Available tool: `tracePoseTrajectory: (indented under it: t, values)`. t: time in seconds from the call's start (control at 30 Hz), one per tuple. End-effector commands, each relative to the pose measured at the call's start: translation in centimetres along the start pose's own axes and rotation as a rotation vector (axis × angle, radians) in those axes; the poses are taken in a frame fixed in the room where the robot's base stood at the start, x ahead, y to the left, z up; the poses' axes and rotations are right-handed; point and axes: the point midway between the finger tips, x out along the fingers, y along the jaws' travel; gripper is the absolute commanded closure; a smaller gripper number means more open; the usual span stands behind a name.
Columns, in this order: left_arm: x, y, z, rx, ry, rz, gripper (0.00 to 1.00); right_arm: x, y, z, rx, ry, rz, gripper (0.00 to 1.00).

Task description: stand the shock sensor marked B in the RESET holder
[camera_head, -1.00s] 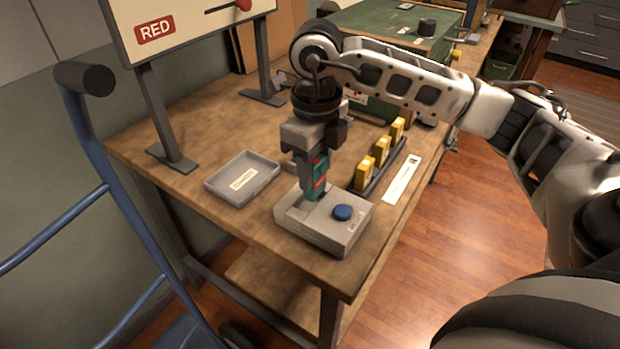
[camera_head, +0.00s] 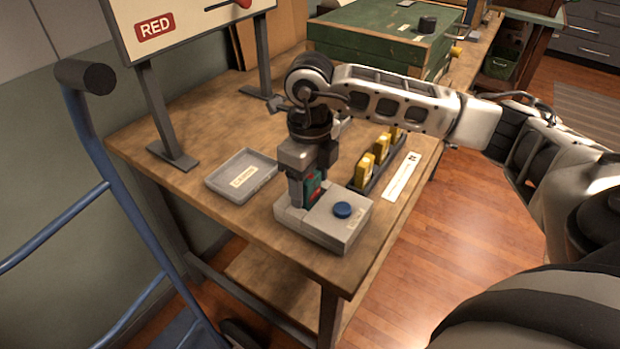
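A green sensor (camera_head: 312,185) with a small red patch stands upright at the left part of a grey box (camera_head: 338,232) with a blue button. The box's lettering and any letter on the sensor are too small to read. My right gripper (camera_head: 308,192) points straight down over the box, with its fingers around the green sensor, and appears shut on it. The sensor's lower end is hidden, so I cannot tell how deep it sits in the box. Several yellow sensors (camera_head: 366,166) stand in a dark rack behind the box. My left gripper is not in view.
A grey labelled tray (camera_head: 241,176) lies left of the box. A RED sign board (camera_head: 170,28) on dark legs stands at the table's left. A white label strip (camera_head: 402,177) lies beside the rack. A green case (camera_head: 380,45) is at the back. A blue trolley handle (camera_head: 100,150) rises at left.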

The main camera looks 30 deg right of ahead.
Motion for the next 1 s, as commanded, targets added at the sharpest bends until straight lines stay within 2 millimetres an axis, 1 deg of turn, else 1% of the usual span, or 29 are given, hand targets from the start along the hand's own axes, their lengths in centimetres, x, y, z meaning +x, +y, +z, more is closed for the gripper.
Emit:
tracePoseTrajectory:
  t: [0.17,0.27,0.33,0.47,0.6,0.7,0.83,0.9,1.0]
  values:
    - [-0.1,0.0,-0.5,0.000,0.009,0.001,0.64,-0.1,0.0,0.0,0.000,0.000,0.000,0.37]
    - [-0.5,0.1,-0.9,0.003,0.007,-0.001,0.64,-0.7,0.0,0.0,0.000,-0.001,0.000,0.37]
    - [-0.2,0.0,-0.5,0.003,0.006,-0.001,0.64,-1.3,0.0,0.1,0.000,-0.004,-0.001,0.37]
    - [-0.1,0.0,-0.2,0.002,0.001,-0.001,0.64,-3.7,-0.1,0.1,0.000,-0.006,-0.002,0.37]
    - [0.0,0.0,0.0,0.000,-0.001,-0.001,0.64,-6.9,0.0,0.1,0.000,-0.007,-0.001,0.37]
    - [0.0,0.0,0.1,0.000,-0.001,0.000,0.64,-9.0,0.0,0.1,0.000,-0.005,-0.002,0.37]
    - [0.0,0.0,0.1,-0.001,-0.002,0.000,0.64,-11.0,0.0,0.1,0.000,-0.004,-0.001,0.37]
    - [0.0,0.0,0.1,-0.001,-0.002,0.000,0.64,-11.7,0.0,0.1,0.000,-0.002,-0.001,0.37]
    - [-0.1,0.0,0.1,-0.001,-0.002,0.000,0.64,-12.2,0.0,0.0,0.000,-0.002,0.000,0.37]
